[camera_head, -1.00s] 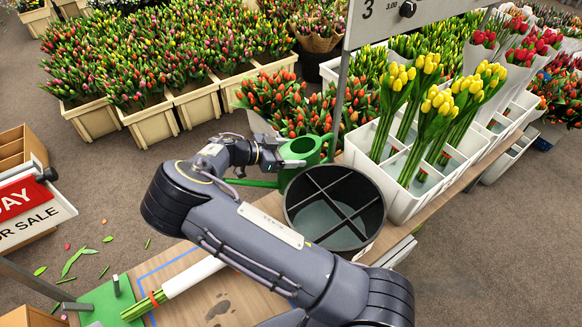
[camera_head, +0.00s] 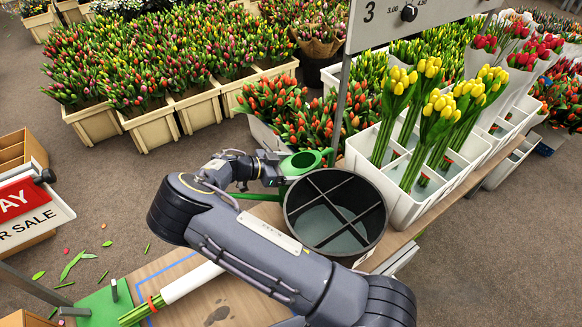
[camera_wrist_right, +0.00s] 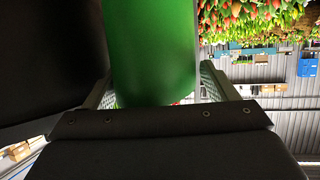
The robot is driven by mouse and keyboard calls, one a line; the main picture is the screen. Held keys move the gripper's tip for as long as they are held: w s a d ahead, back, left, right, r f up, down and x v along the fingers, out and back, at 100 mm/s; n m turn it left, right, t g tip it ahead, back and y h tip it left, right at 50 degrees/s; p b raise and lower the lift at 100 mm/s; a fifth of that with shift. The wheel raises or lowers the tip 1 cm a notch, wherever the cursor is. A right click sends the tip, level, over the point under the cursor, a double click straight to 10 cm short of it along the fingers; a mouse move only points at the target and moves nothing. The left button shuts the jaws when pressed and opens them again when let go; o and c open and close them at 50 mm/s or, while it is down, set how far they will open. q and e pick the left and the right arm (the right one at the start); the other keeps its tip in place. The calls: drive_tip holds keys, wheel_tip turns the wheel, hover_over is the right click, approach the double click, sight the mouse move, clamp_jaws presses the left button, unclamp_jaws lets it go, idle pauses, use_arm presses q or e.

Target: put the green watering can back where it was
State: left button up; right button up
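The green watering can (camera_head: 303,163) is behind the black divided bucket (camera_head: 335,212), at the back edge of the wooden bench (camera_head: 408,238). Its thin spout (camera_head: 258,197) points left, below my gripper. My right gripper (camera_head: 277,172) reaches the can from the left. In the right wrist view the green body (camera_wrist_right: 152,50) fills the space between my two fingers (camera_wrist_right: 155,85), and the gripper looks shut on it. The can's base is hidden by the bucket and my arm. My left gripper is not in view.
The black bucket stands close in front of the can. White crates with yellow tulips (camera_head: 440,115) are to the right. A sign post (camera_head: 338,110) rises behind the can. A wrapped bunch of stems (camera_head: 190,282) lies on the bench at lower left, by a green plate (camera_head: 100,306).

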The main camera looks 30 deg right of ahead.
drive_tip(key=shift+r+p, duration=0.3)
drive_tip(key=shift+p, duration=0.05)
drive_tip(key=v, duration=1.2)
drive_tip(key=shift+f, duration=0.15)
